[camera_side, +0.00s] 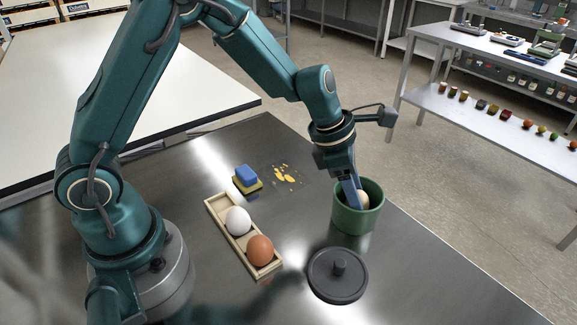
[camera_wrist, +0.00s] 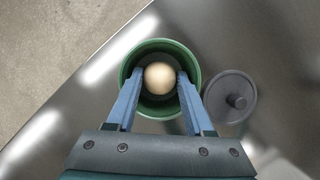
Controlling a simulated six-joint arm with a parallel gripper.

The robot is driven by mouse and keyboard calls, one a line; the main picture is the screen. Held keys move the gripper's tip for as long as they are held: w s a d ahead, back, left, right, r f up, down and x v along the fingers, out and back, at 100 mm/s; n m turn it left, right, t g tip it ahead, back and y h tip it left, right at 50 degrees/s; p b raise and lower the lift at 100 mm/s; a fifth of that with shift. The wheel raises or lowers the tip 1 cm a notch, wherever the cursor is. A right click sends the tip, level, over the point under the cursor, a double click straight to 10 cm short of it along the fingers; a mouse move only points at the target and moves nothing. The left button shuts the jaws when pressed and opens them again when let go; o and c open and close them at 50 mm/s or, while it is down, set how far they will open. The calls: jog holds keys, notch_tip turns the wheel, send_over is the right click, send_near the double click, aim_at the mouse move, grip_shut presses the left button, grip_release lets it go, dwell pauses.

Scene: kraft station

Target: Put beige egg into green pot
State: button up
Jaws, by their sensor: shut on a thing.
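The beige egg (camera_wrist: 160,78) is between the two blue fingers of my gripper (camera_wrist: 158,80), which is shut on it. In the wrist view the egg lies inside the round outline of the green pot (camera_wrist: 190,57). In the side view the fingers (camera_side: 356,195) reach down into the mouth of the green pot (camera_side: 357,222), and part of the egg (camera_side: 363,199) shows within the rim. The pot stands upright on the metal table. I cannot tell whether the egg touches the pot's bottom.
A dark lid (camera_side: 338,283) with a knob lies beside the pot. A wooden tray (camera_side: 222,213) holds a white egg (camera_side: 238,220) and a brown egg (camera_side: 260,250). A blue and yellow sponge (camera_side: 246,177) lies near yellow spots (camera_side: 286,175). The table edge runs behind the pot.

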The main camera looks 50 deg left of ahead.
jog(key=shift+f, duration=0.2)
jog(key=o, duration=0.9)
notch_tip(320, 180, up, 13)
jog(key=s+a+m+t, duration=0.2)
jog(key=s, duration=0.1)
jog(key=s+a+m+y, duration=0.1)
jog(key=s+a+m, duration=0.1)
jog(key=s+m, duration=0.3)
jog(key=s+a+m+y, duration=0.1)
jog(key=s+a+m, duration=0.1)
jog(key=s+m, duration=0.4)
jog(key=s+a+m+y, duration=0.1)
jog(key=s+m, duration=0.4)
jog(key=m, duration=0.9)
jog(key=shift+s+a, duration=0.25)
jog(key=shift+a, duration=0.25)
